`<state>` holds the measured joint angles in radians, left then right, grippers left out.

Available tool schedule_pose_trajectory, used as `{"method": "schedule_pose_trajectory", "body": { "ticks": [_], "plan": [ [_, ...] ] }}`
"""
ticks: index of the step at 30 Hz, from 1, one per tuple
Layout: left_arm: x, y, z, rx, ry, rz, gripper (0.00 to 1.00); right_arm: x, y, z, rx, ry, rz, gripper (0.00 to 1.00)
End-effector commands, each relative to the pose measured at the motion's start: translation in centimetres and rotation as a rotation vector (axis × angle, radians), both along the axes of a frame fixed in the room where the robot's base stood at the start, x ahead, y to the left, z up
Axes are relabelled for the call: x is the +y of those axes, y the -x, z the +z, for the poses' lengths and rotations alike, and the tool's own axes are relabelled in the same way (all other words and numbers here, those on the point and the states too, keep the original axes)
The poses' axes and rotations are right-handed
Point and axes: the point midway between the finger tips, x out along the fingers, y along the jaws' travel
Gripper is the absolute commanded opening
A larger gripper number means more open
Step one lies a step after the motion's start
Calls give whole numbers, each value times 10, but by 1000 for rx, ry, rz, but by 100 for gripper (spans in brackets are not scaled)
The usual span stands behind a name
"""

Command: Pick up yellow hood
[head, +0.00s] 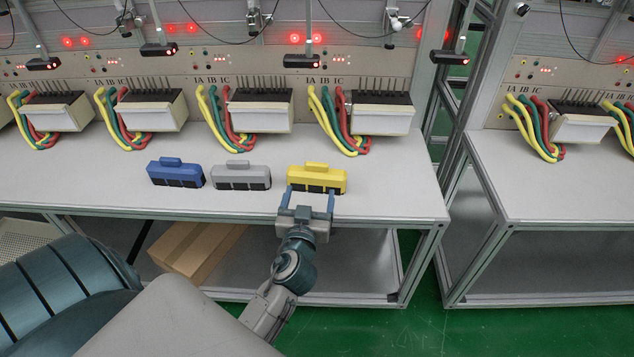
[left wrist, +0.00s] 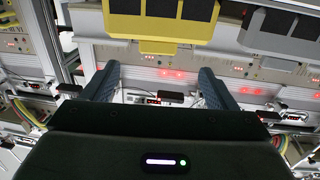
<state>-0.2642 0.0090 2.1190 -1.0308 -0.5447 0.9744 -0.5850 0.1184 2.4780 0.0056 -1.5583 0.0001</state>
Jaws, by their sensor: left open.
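The yellow hood (head: 317,175) stands on the white table near its front edge, rightmost of three hoods in a row. My left gripper (head: 309,190) is open and empty at the near side of the yellow hood, its two fingers pointing at it. In the left wrist view the yellow hood (left wrist: 165,22) is at the top, beyond the fingertips, with its handle tab toward the gap between the fingers of my left gripper (left wrist: 157,78). I cannot tell whether the fingers touch it. My right gripper is not in view.
A grey hood (head: 241,174) and a blue hood (head: 176,172) stand left of the yellow one. Behind them are white meters (head: 381,118) with coloured cables. The tabletop (head: 390,195) to the right is clear. A cardboard box (head: 195,248) lies below.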

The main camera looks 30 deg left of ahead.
Motion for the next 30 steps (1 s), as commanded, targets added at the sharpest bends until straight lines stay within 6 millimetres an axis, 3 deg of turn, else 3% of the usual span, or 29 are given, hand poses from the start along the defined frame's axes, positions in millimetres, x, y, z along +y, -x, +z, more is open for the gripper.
{"method": "schedule_pose_trajectory", "body": {
  "ticks": [7,16,22,30],
  "plan": [
    [14,-36,4,-15,-8,-10,80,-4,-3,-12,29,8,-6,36],
    [26,-60,3,-13,-6,-10,80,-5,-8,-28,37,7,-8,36],
    [39,-88,3,-12,-7,-9,80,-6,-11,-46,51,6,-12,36],
    [45,-99,1,-11,-4,-9,80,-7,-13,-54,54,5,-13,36]
  ]
}}
